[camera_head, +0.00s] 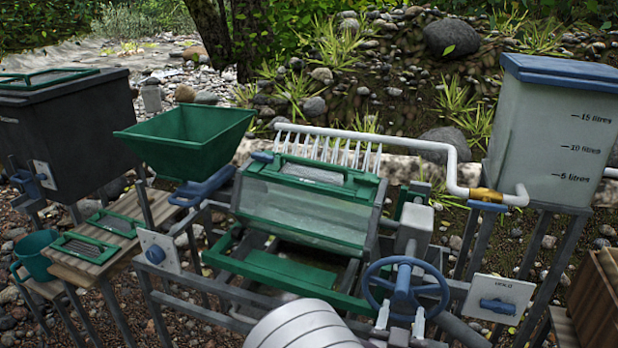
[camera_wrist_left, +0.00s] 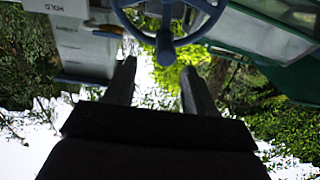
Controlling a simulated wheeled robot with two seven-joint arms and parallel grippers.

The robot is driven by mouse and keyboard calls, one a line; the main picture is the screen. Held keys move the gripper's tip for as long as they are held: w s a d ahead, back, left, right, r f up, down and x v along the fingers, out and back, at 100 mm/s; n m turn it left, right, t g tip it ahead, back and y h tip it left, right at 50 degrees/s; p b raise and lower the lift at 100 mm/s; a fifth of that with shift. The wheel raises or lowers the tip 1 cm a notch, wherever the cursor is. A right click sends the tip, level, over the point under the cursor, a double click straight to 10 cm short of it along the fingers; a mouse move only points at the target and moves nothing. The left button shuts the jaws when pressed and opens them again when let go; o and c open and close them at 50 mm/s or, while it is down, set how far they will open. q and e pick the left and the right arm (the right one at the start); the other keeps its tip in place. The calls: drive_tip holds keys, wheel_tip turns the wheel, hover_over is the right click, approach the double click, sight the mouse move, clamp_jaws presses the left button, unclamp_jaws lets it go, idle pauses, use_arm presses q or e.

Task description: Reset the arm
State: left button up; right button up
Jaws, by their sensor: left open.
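My left arm comes in at the bottom of the head view. My left gripper (camera_head: 400,318) is open, its two pale fingers standing apart at the lower rim of a blue handwheel (camera_head: 403,291). In the left wrist view the open fingers (camera_wrist_left: 156,72) point toward the wheel (camera_wrist_left: 165,40), whose hub and rim show at the top. Nothing is seen held between the fingers. I cannot tell whether a finger touches the rim. My right gripper is in neither view.
The highbanker's green frame (camera_head: 280,272) and clear-sided box (camera_head: 300,215) stand beside the wheel. A plate with a blue knob (camera_head: 497,303) is to its right. A white tank (camera_head: 552,130) stands at right, a green hopper (camera_head: 185,150) and dark bin (camera_head: 70,130) at left.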

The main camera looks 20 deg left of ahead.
use_arm(q)
drive_tip(key=shift+s, duration=0.45)
drive_tip(key=shift+f, duration=0.1)
drive_tip(key=s+f+m+g+h+p, duration=0.2)
drive_tip(key=s+f+m+g+h, duration=0.1)
drive_tip(key=s+f+g, duration=0.8)
drive_tip(key=s+a+r+n+g+y+p, duration=0.1)
drive_tip(key=s+a+r+g+p, duration=0.1)
drive_tip(key=a+r, duration=0.3)
drive_tip(key=s+a+r+n+g+y+p, duration=0.1)
drive_tip(key=a+r, duration=0.4)
drive_tip(key=a, duration=0.7)
drive_tip(key=s+g+y+p, duration=0.1)
drive_tip(key=s+g, duration=0.1)
drive_tip(key=shift+s+n+g, duration=0.25)
drive_tip(key=shift+n+g, duration=0.05)
drive_tip(key=shift+n, duration=0.1)
